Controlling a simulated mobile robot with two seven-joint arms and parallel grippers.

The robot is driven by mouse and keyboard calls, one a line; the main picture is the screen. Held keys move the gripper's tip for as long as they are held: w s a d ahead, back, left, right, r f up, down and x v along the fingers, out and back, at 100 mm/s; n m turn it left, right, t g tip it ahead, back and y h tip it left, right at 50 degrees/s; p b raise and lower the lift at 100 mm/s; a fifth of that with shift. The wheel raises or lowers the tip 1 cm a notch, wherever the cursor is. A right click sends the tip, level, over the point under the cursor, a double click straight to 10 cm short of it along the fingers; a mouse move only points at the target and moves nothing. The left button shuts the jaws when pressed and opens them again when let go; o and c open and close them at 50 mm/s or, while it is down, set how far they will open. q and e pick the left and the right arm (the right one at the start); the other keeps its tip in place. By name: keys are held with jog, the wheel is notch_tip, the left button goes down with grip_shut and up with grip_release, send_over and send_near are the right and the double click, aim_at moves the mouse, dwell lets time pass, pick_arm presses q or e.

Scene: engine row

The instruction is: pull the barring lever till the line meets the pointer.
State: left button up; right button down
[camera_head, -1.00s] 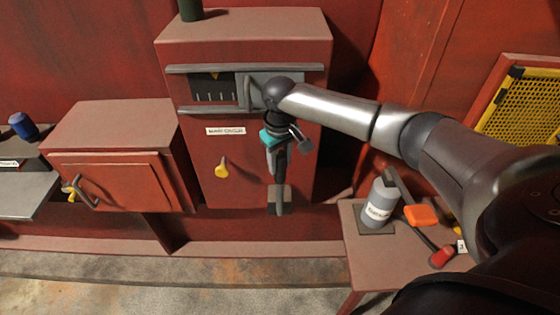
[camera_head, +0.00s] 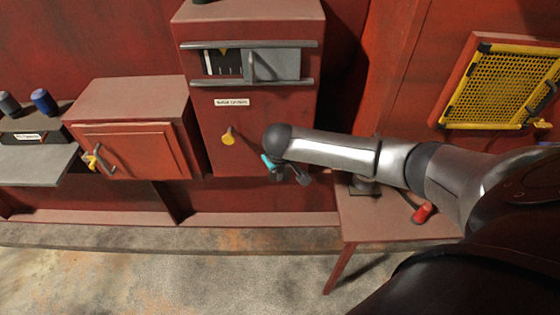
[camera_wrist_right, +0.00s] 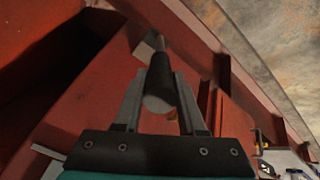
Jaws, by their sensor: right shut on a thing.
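The barring lever's dark grip (camera_wrist_right: 159,75) with its pale rounded end shows between the fingers of my right gripper (camera_wrist_right: 157,90) in the right wrist view. My right gripper is shut on it. In the head view the right gripper (camera_head: 279,172) is low in front of the red cabinet and my wrist mostly hides the lever. The scale window (camera_head: 222,64) is dark with white lines. A small yellow pointer (camera_head: 223,50) sits at its top edge. I cannot tell exactly how the lines stand against it. My left gripper is not in view.
A grey sliding cover (camera_head: 280,65) fills the window's right half. A red box (camera_head: 135,150) with a handle stands left. A small table (camera_head: 375,222) stands right, below my arm. The floor in front is clear.

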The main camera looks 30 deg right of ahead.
jog(key=c, duration=0.5)
grip_release()
jog(key=shift+r, duration=0.1)
jog(key=p+v, duration=0.1)
jog(key=v, duration=1.4)
jog(key=shift+p, duration=0.3)
